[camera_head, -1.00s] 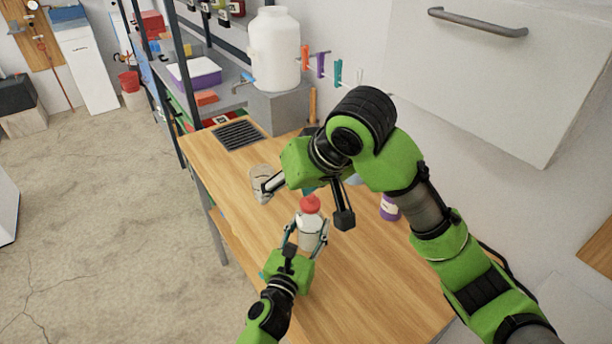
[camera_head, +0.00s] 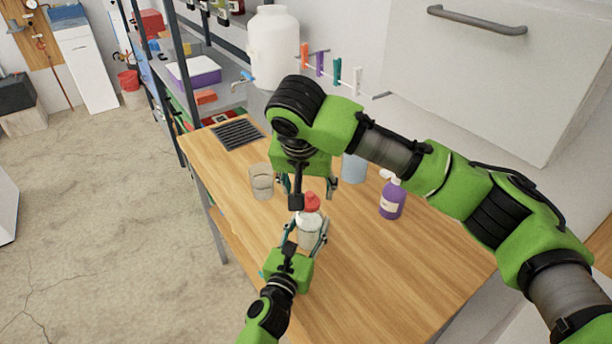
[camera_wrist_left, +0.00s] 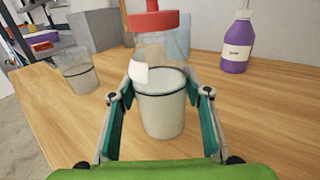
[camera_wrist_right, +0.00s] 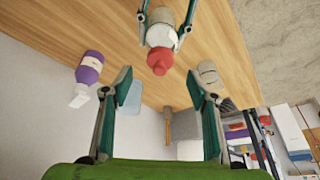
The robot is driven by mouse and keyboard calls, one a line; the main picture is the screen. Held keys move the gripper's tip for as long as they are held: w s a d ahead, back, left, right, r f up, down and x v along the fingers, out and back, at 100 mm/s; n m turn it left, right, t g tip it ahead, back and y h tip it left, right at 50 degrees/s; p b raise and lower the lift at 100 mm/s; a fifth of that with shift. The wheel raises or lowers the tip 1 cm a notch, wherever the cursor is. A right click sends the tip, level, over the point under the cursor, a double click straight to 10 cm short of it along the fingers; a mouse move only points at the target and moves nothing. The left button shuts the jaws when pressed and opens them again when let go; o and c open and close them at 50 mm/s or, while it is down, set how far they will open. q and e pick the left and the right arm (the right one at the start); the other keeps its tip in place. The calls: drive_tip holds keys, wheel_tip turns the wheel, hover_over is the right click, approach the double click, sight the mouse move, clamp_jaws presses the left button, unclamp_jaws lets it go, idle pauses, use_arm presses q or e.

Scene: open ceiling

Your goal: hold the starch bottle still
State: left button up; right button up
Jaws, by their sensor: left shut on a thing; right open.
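The starch bottle (camera_head: 309,229), clear with whitish contents and a red cap (camera_head: 311,202), stands upright on the wooden table. My left gripper (camera_head: 306,232) is shut around its body; in the left wrist view the fingers press both sides of the bottle (camera_wrist_left: 160,105). My right gripper (camera_head: 306,190) is open and points down just above and behind the red cap. In the right wrist view the cap (camera_wrist_right: 160,60) lies beyond and between the open fingers (camera_wrist_right: 160,95), apart from them.
A glass beaker (camera_head: 262,182) stands left of the bottle. A purple bottle (camera_head: 392,199) and a bluish container (camera_head: 354,168) stand to the right. A dark grate (camera_head: 238,134) is set in the table's far left. The front right of the wooden table (camera_head: 400,270) is clear.

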sight(309, 197)
drive_tip(key=x, duration=0.5)
drive_tip(key=shift+w+f, duration=0.1)
drive_tip(key=shift+f, duration=0.25)
drive_tip(key=c, duration=1.1)
